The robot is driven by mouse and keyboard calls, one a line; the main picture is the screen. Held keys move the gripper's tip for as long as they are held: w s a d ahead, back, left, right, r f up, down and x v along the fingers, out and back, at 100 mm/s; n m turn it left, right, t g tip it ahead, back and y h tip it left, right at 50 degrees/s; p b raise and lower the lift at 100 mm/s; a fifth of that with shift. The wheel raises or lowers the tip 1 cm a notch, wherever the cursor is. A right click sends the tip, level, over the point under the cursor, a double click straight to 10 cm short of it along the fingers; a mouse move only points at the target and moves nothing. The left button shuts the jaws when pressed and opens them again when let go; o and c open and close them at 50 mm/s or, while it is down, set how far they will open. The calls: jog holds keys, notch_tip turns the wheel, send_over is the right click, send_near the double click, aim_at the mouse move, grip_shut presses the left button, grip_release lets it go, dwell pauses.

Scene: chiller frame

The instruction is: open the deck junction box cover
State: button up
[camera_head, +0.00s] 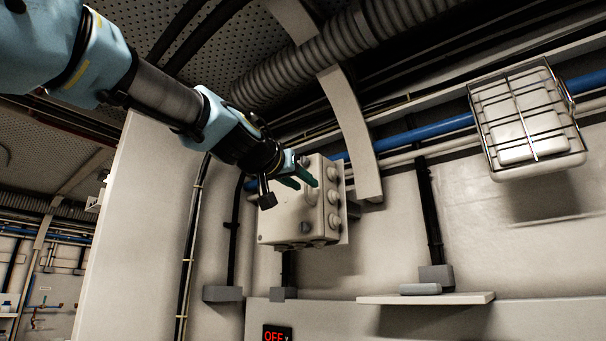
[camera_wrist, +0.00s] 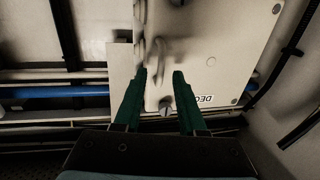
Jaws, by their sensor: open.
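The deck junction box (camera_head: 280,222) is a beige box on the wall, with round cable glands on its right side and underside. In the wrist view its cover (camera_wrist: 222,60) shows upside down, with corner screws and a partly hidden label (camera_wrist: 198,101) starting "DEC". The cover looks flat on the box. My gripper (camera_head: 304,181) has its green fingers at the upper part of the box. In the wrist view my gripper (camera_wrist: 160,74) is open, fingers apart. A slotted round fastener (camera_wrist: 166,111) shows between the fingers. Contact with the cover cannot be told.
A curved beige frame rib (camera_head: 350,125) and blue pipe (camera_head: 430,132) run close right of the box. A caged lamp (camera_head: 527,120) hangs farther right. A small shelf (camera_head: 425,298) juts out below right. An "OFF" display (camera_head: 277,334) is below. A pale panel (camera_head: 140,220) stands left.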

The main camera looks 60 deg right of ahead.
jog(key=shift+d, duration=0.4)
jog(key=shift+c, duration=0.2)
grip_shut()
dwell(1.0)
